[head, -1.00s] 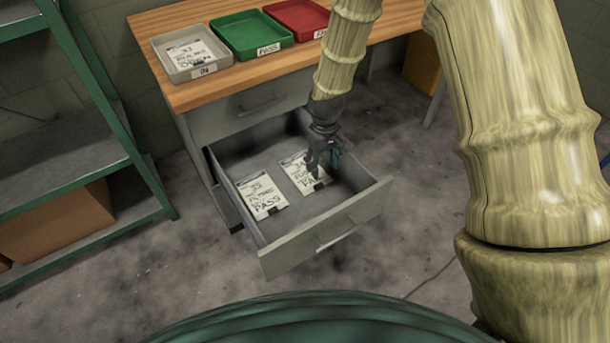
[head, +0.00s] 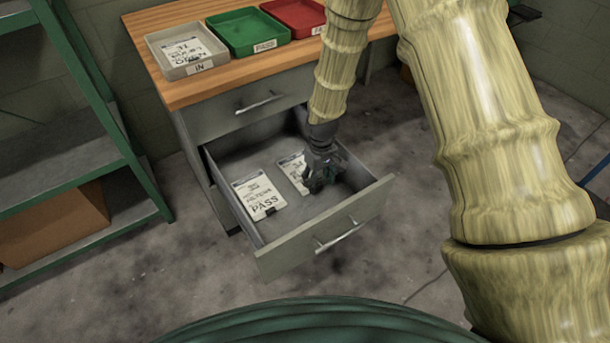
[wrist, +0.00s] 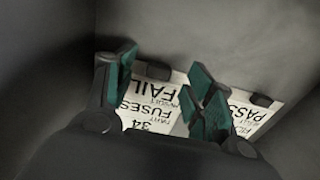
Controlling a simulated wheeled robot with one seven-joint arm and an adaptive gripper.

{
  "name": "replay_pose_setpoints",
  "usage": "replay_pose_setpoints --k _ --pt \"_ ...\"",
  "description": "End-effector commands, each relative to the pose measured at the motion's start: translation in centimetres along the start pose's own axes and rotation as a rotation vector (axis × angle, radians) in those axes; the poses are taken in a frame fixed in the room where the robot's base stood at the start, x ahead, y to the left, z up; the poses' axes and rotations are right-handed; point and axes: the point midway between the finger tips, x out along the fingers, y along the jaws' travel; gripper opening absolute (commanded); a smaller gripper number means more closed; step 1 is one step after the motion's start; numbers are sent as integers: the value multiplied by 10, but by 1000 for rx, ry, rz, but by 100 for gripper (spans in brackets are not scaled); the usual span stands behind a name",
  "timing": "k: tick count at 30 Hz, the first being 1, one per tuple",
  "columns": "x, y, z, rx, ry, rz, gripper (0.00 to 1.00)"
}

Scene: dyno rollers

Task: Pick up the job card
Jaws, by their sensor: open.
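Two job cards lie flat in the open lower drawer (head: 300,221). The left card (head: 259,194) reads PASS, and part of it shows at the right in the wrist view (wrist: 250,103). The right card (head: 292,171) is partly hidden by my gripper in the head view; in the wrist view this card (wrist: 160,98) reads "34 FUSES FAIL". A third card (head: 186,51), marked OPEN, lies in the grey IN tray (head: 202,67). My gripper (head: 320,184) is inside the drawer, over the right card. Its fingers (wrist: 160,92) are apart, with nothing gripped.
A green PASS tray (head: 266,46) and a red tray (head: 318,32) stand beside the IN tray on the wooden bench top (head: 240,78). A shut drawer (head: 245,105) is above the open one. A green shelf rack (head: 128,150) stands at left.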

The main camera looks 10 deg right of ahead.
Motion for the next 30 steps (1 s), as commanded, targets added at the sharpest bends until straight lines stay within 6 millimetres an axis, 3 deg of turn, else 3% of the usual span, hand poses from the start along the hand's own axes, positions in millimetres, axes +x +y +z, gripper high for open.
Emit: replay_pose_setpoints --k 4,12,21,30 --pt "20 0 0 -1 -2 0 54" --pt "23 0 0 0 -1 0 54" --pt "23 0 0 0 -1 0 4" --pt "20 0 0 0 -1 0 4"
